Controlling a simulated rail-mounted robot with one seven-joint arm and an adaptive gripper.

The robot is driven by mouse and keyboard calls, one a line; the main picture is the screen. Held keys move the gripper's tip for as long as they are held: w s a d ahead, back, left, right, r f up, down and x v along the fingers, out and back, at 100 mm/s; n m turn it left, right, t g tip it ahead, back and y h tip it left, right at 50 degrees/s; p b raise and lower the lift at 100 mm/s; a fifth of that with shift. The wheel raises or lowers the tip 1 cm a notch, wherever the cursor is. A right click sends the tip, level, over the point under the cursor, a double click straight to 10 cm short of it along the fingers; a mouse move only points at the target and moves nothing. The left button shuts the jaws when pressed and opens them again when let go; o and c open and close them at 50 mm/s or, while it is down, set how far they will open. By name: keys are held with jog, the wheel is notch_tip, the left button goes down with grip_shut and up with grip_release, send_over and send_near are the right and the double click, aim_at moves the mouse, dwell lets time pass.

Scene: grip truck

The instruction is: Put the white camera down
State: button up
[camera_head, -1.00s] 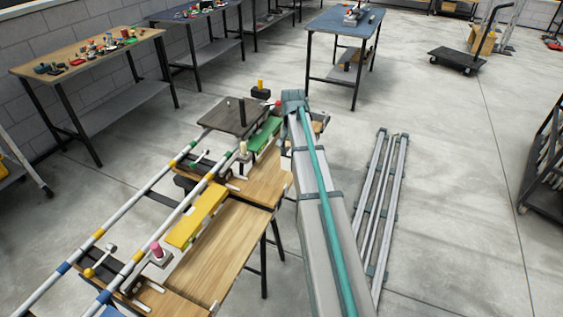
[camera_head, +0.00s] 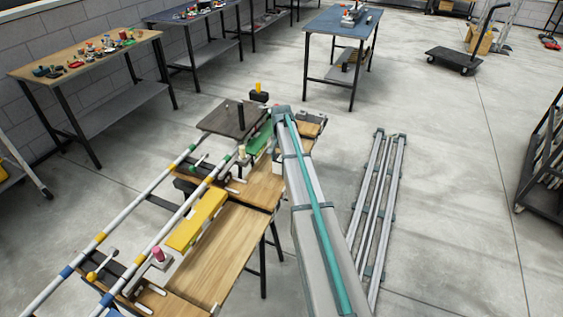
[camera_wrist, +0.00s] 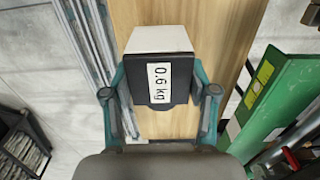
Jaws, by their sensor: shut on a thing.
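The white camera (camera_wrist: 158,39) is a small white block with a dark face and a "0.6 kg" label, upper middle in the wrist view. My gripper (camera_wrist: 160,85) is shut on it, with one teal finger on each side. Pale wood board (camera_wrist: 232,28) shows behind and below the camera. I cannot tell whether the camera touches the board.
A green block (camera_wrist: 285,95) stands right of the gripper; it also shows in the head view (camera_head: 260,138). A yellow block (camera_head: 197,220) lies on the truck's wooden deck (camera_head: 225,245). Rails (camera_head: 150,205) run along the left. Grey poles (camera_head: 378,210) lie on the floor right.

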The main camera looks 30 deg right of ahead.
jog(key=shift+f, duration=0.85)
jog(key=shift+f, duration=0.1)
jog(key=o, duration=1)
jog(key=shift+c, duration=0.2)
notch_tip(320, 180, up, 12)
jog(key=shift+r+b, duration=0.15)
jog(key=shift+b, duration=0.8)
